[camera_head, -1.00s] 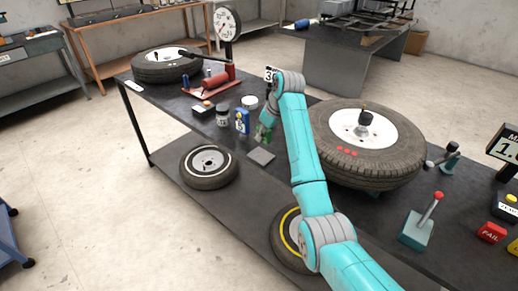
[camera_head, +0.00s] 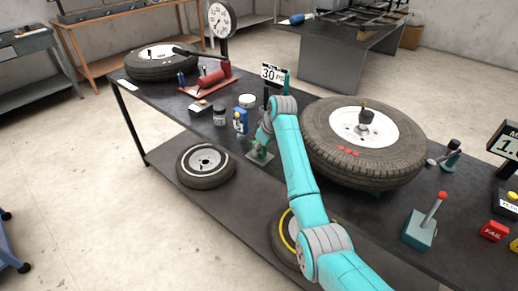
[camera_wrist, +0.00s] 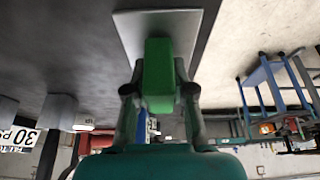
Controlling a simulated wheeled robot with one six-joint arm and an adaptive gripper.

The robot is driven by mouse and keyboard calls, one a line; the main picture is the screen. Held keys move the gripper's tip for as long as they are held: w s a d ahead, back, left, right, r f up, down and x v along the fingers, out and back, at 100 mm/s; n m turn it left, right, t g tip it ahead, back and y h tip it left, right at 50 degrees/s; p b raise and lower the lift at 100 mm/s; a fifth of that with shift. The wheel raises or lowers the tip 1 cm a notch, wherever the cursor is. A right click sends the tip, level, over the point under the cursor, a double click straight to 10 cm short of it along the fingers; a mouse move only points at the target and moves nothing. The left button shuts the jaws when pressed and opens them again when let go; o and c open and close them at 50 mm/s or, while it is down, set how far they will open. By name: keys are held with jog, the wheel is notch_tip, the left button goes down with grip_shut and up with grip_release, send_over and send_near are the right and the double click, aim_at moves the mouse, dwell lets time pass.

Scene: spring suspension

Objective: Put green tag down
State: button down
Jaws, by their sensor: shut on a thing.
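The green tag (camera_wrist: 158,72) is a small green block between the two fingers of my gripper (camera_wrist: 159,92) in the wrist view. In the head view the green tag (camera_head: 259,152) is small and partly hidden by my gripper (camera_head: 262,146). My gripper is shut on it, low over a flat grey square plate (camera_head: 253,158) by the table's front edge. The plate (camera_wrist: 190,28) lies beyond the tag in the wrist view. I cannot tell whether the tag touches the plate.
A blue bottle (camera_head: 240,121), a dark jar (camera_head: 219,115) and a white-topped container (camera_head: 247,101) stand left of my gripper. A large tire (camera_head: 385,155) lies to its right. A 30 PSI sign (camera_head: 272,73) stands behind. A smaller tire (camera_head: 205,164) lies on the lower shelf.

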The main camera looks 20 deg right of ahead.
jog(key=shift+f, duration=0.15)
jog(key=c, duration=1)
grip_release()
jog(key=v, duration=1.2)
jog(key=shift+r, duration=0.25)
